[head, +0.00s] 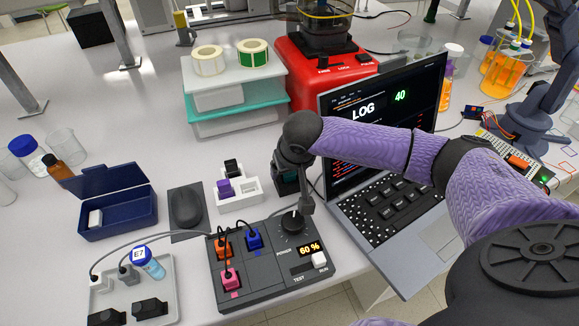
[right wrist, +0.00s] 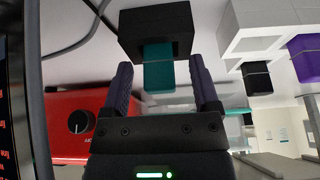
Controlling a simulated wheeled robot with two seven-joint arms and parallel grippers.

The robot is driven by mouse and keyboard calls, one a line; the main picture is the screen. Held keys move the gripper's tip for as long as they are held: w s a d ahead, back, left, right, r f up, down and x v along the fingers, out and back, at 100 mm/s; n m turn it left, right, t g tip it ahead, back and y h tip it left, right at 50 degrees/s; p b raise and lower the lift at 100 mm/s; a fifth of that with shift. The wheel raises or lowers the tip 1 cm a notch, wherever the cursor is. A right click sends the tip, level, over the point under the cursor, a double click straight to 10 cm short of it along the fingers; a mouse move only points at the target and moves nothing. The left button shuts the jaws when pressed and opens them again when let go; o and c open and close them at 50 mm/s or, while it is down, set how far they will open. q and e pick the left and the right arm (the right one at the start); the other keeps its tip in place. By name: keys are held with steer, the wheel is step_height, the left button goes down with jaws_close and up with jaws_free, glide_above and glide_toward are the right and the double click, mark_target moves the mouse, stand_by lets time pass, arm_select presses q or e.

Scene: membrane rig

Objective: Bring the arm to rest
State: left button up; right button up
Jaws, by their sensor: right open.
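My right arm (head: 375,148), purple with black joints, reaches in from the right across the laptop. Its gripper (head: 305,205) points down just behind the power knob of the dark control box. In the right wrist view my right gripper (right wrist: 160,80) has its two fingers apart. A teal block (right wrist: 158,66) in a black holder (right wrist: 155,24) shows between and beyond the fingertips; I cannot tell whether they touch it. In the head view the holder (head: 285,182) is partly hidden by the gripper. My left gripper is not in view.
The control box (head: 262,290) shows 60 % and has several plugs. A laptop (head: 425,235) lies under the arm, its screen reading LOG 40. A white rack (head: 238,200), a mouse (head: 186,207), a blue case (head: 120,218) and a red device (head: 310,80) stand close by.

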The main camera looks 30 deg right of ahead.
steer(key=p+v, duration=0.3)
steer(key=v, duration=0.7)
steer(key=shift+p, duration=0.35)
steer(key=shift+f, duration=0.1)
